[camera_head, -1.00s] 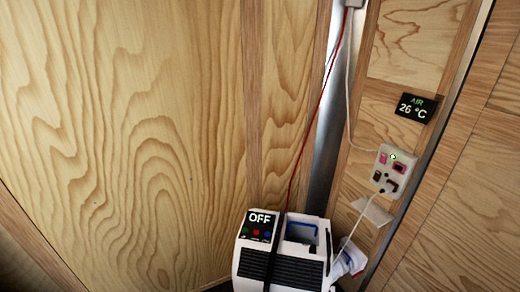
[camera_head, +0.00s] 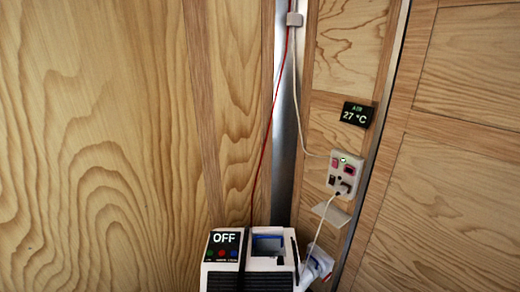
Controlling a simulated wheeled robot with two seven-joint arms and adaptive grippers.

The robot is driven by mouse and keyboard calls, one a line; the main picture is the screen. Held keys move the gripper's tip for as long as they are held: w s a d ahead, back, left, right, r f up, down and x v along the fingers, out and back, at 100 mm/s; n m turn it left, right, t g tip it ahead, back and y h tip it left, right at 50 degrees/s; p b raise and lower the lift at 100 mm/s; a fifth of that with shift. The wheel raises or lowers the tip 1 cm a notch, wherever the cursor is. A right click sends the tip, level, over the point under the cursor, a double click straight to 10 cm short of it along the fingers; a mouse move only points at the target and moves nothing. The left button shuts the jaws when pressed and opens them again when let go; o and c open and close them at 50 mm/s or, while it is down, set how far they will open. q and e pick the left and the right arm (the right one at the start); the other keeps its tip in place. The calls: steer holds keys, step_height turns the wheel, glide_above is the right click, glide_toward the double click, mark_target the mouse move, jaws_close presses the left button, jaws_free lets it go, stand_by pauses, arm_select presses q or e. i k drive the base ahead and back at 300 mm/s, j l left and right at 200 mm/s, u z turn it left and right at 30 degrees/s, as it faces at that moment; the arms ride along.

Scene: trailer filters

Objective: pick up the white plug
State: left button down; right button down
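No white plug stands out clearly. A white socket box (camera_head: 346,173) with a green light, reddish switches and dark parts is on the wood wall at the right. A thin white cable (camera_head: 318,232) runs from its lower part down to the white machine (camera_head: 250,275) at the bottom. A small white and blue piece (camera_head: 319,264) sits beside the machine's right side; I cannot tell what it is. The machine's panel reads OFF. Neither of my grippers is in view.
A small white shelf or flap (camera_head: 331,213) juts out below the socket box. A red cable (camera_head: 268,130) runs down beside a metal strip (camera_head: 285,160) to the machine. Wood walls meet in the corner.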

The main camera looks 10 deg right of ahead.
mark_target(341, 191)
steer(key=z, duration=1.25)
